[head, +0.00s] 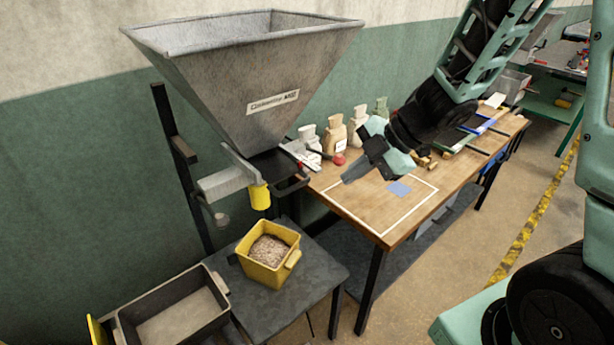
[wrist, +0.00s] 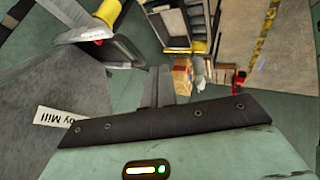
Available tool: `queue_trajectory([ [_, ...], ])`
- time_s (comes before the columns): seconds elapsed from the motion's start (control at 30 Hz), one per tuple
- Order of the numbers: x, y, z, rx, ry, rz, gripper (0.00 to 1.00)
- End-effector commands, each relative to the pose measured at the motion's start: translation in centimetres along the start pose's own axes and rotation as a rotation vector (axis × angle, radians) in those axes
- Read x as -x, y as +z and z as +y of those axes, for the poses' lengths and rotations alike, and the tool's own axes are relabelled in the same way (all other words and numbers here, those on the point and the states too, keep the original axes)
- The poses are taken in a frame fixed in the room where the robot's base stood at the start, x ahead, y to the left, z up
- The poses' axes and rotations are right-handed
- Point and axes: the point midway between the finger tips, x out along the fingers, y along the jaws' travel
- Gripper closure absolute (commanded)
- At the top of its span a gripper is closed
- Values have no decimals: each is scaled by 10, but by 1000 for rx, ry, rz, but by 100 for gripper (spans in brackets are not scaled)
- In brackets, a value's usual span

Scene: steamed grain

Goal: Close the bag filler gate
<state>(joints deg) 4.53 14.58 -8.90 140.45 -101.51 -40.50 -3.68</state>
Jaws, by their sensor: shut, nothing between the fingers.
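The bag filler is a grey metal hopper (head: 245,75) at the left of the head view. Under its outlet sits a dark gate plate (head: 270,163) with a grey arm and a yellow cylindrical grip (head: 259,196). Whether the gate is open or shut is hard to tell. In the wrist view the hopper's labelled wall (wrist: 40,110) is at left and the yellow grip (wrist: 107,13) at upper left, with a red tip beside it. My gripper (head: 348,179) is shut and empty, right of the outlet and above the table, apart from the gate. Its fingers (wrist: 165,88) show mid-frame.
A yellow bin (head: 268,275) of grain stands on a dark stand below the outlet. A grey tray (head: 172,318) is at lower left.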

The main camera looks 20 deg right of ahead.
Motion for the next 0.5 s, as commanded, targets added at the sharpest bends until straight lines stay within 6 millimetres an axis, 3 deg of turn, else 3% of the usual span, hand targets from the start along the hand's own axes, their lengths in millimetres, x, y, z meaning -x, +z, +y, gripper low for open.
queue_trajectory([
  [0.5,-96,0,-2,0,-4,1,100],
])
